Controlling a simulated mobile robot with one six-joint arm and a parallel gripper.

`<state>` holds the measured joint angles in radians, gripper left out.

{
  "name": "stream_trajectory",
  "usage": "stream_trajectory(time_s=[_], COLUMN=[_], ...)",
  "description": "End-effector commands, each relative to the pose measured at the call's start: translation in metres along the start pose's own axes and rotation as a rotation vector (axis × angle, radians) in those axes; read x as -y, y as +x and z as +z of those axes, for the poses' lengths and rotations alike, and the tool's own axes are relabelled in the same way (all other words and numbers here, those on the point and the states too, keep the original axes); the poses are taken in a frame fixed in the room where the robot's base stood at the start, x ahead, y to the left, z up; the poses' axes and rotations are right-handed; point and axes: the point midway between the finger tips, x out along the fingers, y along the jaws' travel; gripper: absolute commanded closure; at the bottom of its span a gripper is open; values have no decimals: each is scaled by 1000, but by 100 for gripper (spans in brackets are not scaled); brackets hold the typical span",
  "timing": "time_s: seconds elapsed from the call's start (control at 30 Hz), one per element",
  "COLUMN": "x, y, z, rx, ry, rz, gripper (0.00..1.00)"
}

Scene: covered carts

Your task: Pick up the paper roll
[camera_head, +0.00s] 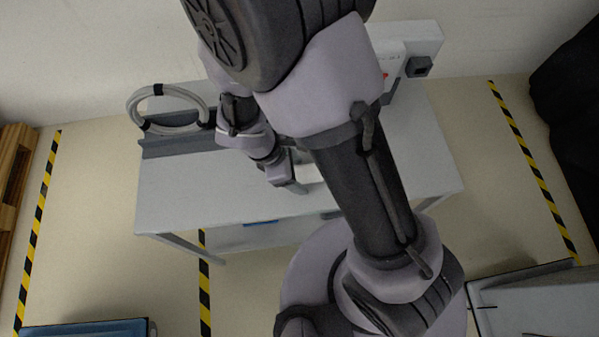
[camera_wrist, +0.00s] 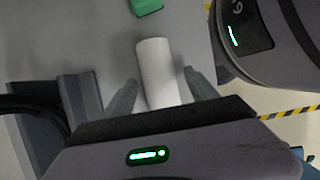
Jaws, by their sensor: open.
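The paper roll (camera_wrist: 157,62) is a plain white cylinder lying on the grey table (camera_head: 190,190). In the wrist view it lies between the two fingers of my gripper (camera_wrist: 160,77), with its far end reaching beyond the fingertips. The fingers are open, and a gap shows on each side of the roll. In the head view my gripper (camera_head: 289,182) is low over the middle of the table. A small white part of the roll (camera_head: 311,173) shows beside it; my arm hides the rest.
A green object (camera_wrist: 146,6) lies just beyond the roll's far end. A grey cable coil (camera_head: 168,108) and a dark grey rail stand at the table's back left. A white box (camera_head: 413,42) is at the back right. The table's front left is clear.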

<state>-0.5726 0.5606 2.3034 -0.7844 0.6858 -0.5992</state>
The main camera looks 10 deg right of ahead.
Motion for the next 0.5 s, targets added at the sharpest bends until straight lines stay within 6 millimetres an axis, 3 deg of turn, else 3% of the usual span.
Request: stream_trajectory(time_s=[0.13,0.17,0.4,0.5], x=[0,0,0,0], y=[0,0,0,0], z=[0,0,0,0], rx=[0,0,0,0], ry=[0,0,0,0], rz=[0,0,0,0], gripper=[33,37,84,100])
